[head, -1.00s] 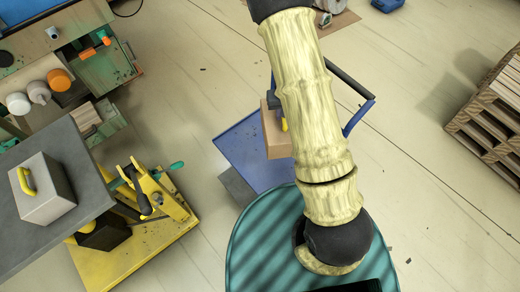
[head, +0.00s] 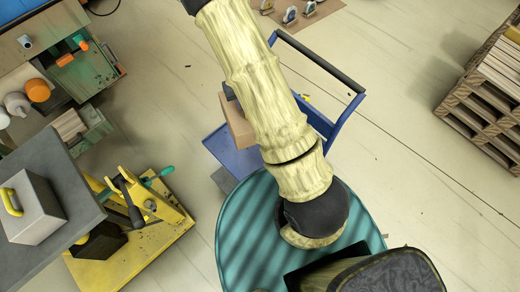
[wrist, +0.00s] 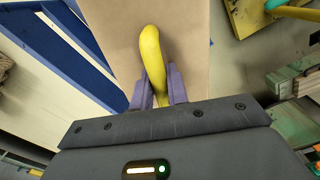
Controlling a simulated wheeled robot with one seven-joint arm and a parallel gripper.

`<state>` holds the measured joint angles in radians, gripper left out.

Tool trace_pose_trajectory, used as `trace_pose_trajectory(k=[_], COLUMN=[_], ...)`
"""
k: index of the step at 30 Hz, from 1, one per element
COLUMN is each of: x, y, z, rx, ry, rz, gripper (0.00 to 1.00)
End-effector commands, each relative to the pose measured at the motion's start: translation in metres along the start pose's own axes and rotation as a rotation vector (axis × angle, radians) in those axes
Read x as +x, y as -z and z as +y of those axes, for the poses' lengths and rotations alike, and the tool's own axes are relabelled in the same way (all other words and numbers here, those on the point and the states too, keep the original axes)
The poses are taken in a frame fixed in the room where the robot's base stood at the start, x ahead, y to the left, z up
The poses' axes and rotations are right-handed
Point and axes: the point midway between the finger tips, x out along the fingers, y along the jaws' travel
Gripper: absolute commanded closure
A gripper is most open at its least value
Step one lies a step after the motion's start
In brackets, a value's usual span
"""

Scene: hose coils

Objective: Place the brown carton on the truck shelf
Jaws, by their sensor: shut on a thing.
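The brown carton (head: 237,122) shows in the head view beside my arm, partly hidden by it. In the wrist view the carton (wrist: 110,25) fills the upper middle, with a yellow handle (wrist: 151,55) on its face. My gripper (wrist: 157,88) is shut on this handle, a purple finger on each side. The gripper is mostly hidden by my arm in the head view. A blue truck (head: 240,158) with a flat deck and a raised push handle stands below and behind the carton. Whether the carton touches the truck cannot be told.
At left, a grey top (head: 75,185) bears a pale case (head: 33,210) with a yellow handle, beside a yellow stand (head: 150,225). A workbench (head: 60,60) with jars is at upper left. Wooden pallets (head: 490,95) stand at right. The floor between truck and pallets is clear.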

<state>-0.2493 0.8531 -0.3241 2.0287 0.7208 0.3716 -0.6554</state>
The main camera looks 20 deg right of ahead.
Motion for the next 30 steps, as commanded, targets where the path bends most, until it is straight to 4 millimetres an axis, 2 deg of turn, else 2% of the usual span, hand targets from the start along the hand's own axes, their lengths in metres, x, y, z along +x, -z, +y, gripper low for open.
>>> trace_pose_trajectory(k=[6,11,30], x=[-0.001,0.007,0.09], y=[0.001,0.003,0.033], z=[-0.001,-0.002,-0.006], rx=[-0.003,-0.018,-0.246], ry=[0.0,0.004,0.017], rz=[0.003,0.002,-0.004], gripper=[1.0,1.0,1.0])
